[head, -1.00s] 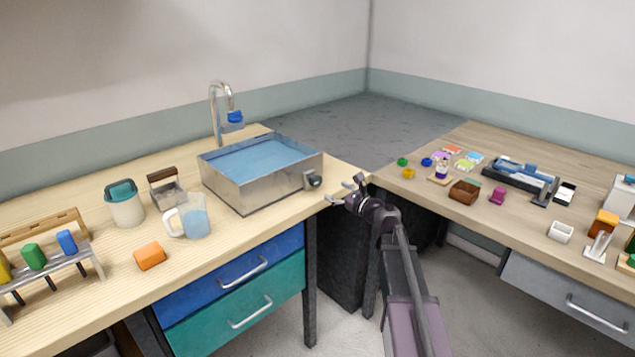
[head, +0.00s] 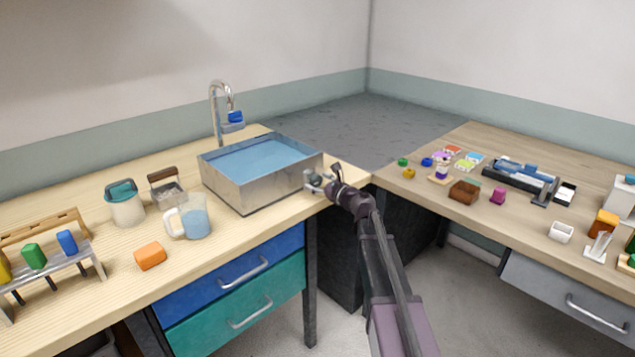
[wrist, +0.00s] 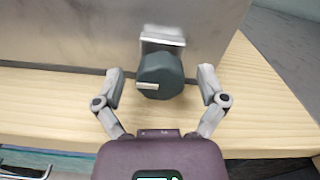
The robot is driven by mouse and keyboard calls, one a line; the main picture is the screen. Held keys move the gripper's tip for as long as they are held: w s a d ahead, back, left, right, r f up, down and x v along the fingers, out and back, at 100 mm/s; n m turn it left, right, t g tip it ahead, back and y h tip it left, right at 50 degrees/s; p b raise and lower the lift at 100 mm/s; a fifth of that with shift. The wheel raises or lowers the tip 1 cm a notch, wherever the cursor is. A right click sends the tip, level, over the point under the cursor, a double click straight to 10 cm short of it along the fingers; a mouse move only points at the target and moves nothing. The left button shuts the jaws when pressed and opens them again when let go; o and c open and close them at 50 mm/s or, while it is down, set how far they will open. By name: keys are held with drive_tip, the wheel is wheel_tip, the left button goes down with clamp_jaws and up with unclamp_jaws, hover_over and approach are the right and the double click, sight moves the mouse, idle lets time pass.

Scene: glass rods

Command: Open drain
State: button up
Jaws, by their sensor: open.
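A metal basin (head: 245,194) full of blue water stands on the left wooden bench. A dark round drain knob (wrist: 160,76) with a pale mark pointing left sits on a metal fitting (wrist: 162,38) on the basin's side wall. In the head view the knob is partly hidden by my gripper (head: 322,182). In the wrist view my gripper (wrist: 160,82) is open, one finger on each side of the knob. A gap shows between each finger and the knob, so I see no contact.
A tap (head: 220,108) rises behind the basin. A jug of blue liquid (head: 194,217), a lidded canister (head: 124,204) and an orange block (head: 150,256) stand left of the basin. The bench edge (wrist: 60,133) runs below the knob. Bench right of the basin is bare.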

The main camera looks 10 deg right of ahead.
drive_tip(key=c, duration=1.2)
drive_tip(key=shift+o, duration=0.2)
drive_tip(key=shift+n, duration=0.4)
drive_tip(key=n, duration=0.7)
drive_tip(key=shift+a+n, duration=0.1)
drive_tip(key=shift+n, duration=0.3)
drive_tip(key=n, duration=0.4)
drive_tip(key=shift+n, duration=0.3)
drive_tip(key=n, duration=0.4)
drive_tip(key=shift+f+n, duration=0.1)
drive_tip(key=shift+n, duration=0.3)
